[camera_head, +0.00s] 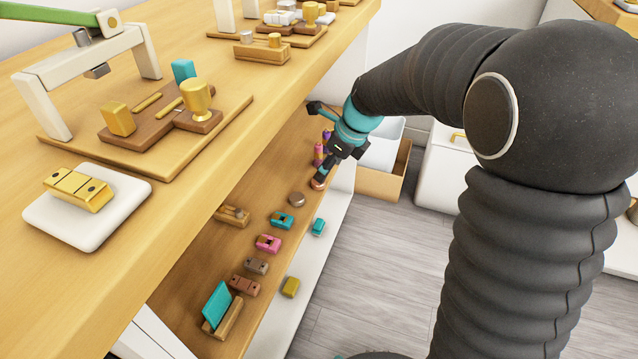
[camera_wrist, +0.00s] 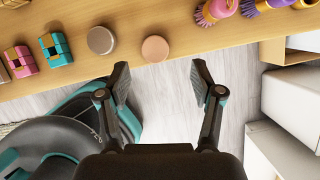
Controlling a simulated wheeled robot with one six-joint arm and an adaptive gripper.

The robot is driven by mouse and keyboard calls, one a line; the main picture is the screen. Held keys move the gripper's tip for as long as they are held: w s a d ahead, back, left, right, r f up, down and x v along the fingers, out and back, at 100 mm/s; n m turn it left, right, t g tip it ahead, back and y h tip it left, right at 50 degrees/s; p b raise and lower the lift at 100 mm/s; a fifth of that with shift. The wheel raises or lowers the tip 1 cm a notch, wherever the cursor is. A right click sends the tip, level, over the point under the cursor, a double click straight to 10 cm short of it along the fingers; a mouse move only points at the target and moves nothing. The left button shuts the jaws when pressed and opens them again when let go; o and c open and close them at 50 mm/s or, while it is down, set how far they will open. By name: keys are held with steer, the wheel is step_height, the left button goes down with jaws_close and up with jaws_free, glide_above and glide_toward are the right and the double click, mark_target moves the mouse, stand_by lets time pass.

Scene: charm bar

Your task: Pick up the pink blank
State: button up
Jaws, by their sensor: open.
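The pink blank, a flat round peach-pink disc, lies on the lower wooden shelf. It shows at top centre in the wrist view (camera_wrist: 155,49) and beside my lower finger in the head view (camera_head: 317,184). My gripper (camera_wrist: 161,80) is open and empty, its fingers spread in the wrist view. The disc lies beyond the fingertips, between their lines and apart from them. In the head view my gripper (camera_head: 319,143) hangs by the shelf's far end. A grey-brown disc (camera_wrist: 101,40) lies just left of the pink one, also seen in the head view (camera_head: 297,199).
Teal (camera_head: 282,220) and pink (camera_head: 268,243) blocks line the shelf nearer the camera. The upper counter (camera_head: 215,180) overhangs the shelf.

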steer(key=x, duration=0.4)
steer(key=shift+s+a+f+b, duration=0.1)
steer(key=shift+s+f+b, duration=0.15)
steer(key=shift+f+b, duration=0.1)
steer(key=shift+r, duration=0.1)
steer(key=c, duration=1.2)
steer(key=shift+r, duration=0.1)
